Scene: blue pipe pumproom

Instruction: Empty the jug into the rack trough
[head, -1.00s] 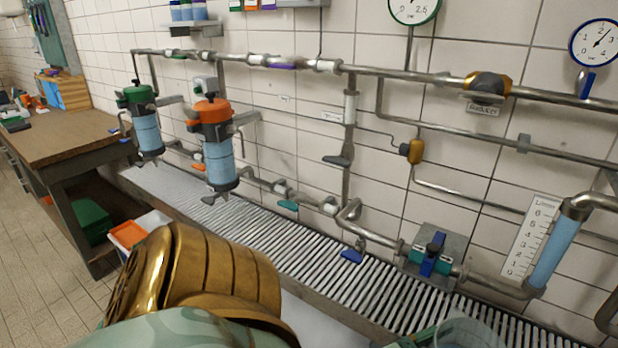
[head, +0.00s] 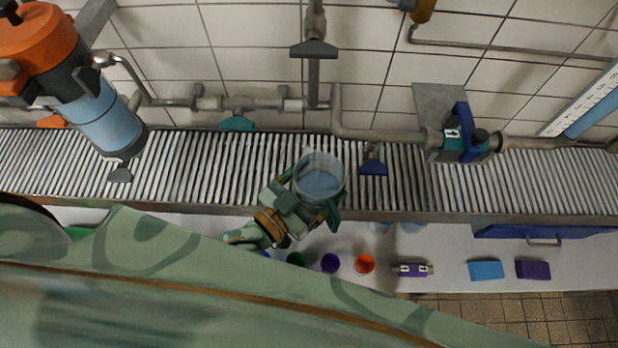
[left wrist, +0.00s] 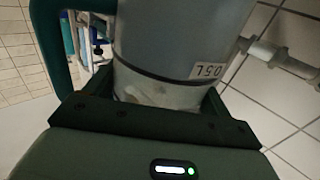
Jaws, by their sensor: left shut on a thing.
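The clear jug (head: 320,162) is over the slatted rack trough (head: 220,170), close to its front edge, in the head view. I look down into its open mouth, and it appears roughly upright with pale blue liquid inside. My left gripper (head: 312,198) is shut on the jug from its lower left side. In the left wrist view the jug (left wrist: 180,35) fills the space between the fingers and bears a 0.5 L label. I cannot tell its exact height above the slats. My right gripper is in neither current view.
A blue-handled tap (head: 373,163) stands just right of the jug, and a teal-handled valve (head: 236,124) is behind left. A blue-levered valve (head: 461,135) is further right.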

